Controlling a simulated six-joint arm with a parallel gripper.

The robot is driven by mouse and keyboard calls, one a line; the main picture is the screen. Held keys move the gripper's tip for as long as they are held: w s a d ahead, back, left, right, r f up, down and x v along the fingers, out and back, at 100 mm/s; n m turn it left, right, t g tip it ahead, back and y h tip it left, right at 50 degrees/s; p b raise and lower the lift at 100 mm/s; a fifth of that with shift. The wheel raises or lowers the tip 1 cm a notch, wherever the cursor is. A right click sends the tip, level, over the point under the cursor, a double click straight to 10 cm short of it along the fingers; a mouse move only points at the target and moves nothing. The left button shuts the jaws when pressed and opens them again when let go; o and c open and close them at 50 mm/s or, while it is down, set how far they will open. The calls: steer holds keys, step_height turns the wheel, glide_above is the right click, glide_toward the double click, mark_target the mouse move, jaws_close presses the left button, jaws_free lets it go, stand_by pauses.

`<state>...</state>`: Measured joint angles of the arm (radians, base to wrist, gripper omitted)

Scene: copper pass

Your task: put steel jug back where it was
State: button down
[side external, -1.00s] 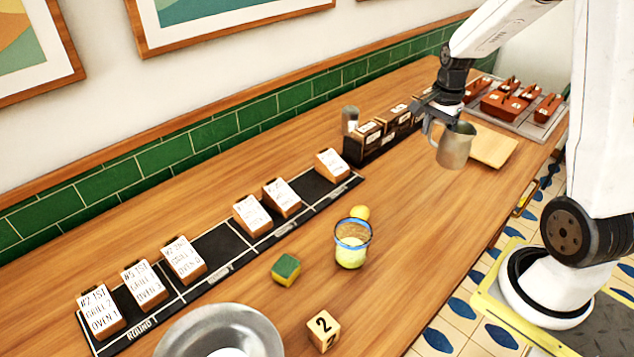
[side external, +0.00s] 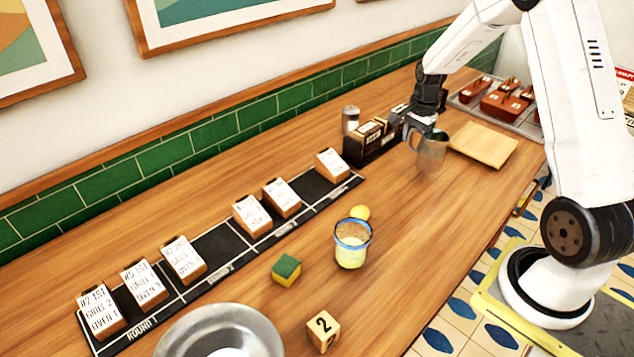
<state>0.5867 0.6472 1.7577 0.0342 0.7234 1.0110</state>
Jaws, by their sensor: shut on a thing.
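The steel jug (side external: 432,150) is a small grey metal pitcher, upright, at the right part of the wooden counter. My gripper (side external: 414,128) is shut on the jug at its left side, where the handle would be; the fingers partly hide that side. The jug is close above the counter, left of the wooden board. I cannot tell whether its base touches the counter.
A wooden board (side external: 483,146) lies right of the jug. A dark box of cards (side external: 367,147) and a shaker (side external: 350,120) stand to its left. A glass (side external: 352,245), a yellow ball (side external: 359,212), a sponge (side external: 286,270) and a number block (side external: 323,330) stand nearer. Counter between jug and glass is clear.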

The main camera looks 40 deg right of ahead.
mark_target(412, 147)
steer(key=shift+f, duration=0.1)
steer(key=shift+w+d+f, duration=0.1)
steer(key=shift+w+f, duration=0.15)
steer(key=shift+f, duration=1.5)
steer(key=shift+f, duration=0.2)
jaws_free()
steer(key=shift+r, duration=0.2)
step_height(412, 147, up, 12)
steer(key=shift+s+d, duration=0.1)
steer(key=shift+s, duration=0.05)
